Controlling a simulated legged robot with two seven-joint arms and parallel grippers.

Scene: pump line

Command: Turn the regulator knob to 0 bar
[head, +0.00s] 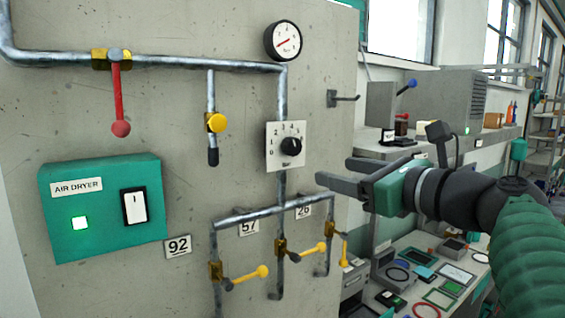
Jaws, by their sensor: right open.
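The regulator knob (291,146) is a black round knob on a white square dial plate (271,156) marked with numbers and fixed on the pipe. The knob's exact setting is too small to tell. A round pressure gauge (283,41) with a red needle sits above it at the top of the pipe. My right gripper (320,182) comes in from the right with its two fingers pointing left. It is open and empty, to the right of and a little below the knob, apart from it. My left gripper is not in view.
A red-handled valve (119,100) and a yellow-knobbed valve (216,123) are left of the dial. A green air dryer box (103,207) has a lit lamp. Yellow-handled valves (248,275) are below. A wall hook (342,98) sticks out above my gripper. A cluttered bench (440,262) stands right.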

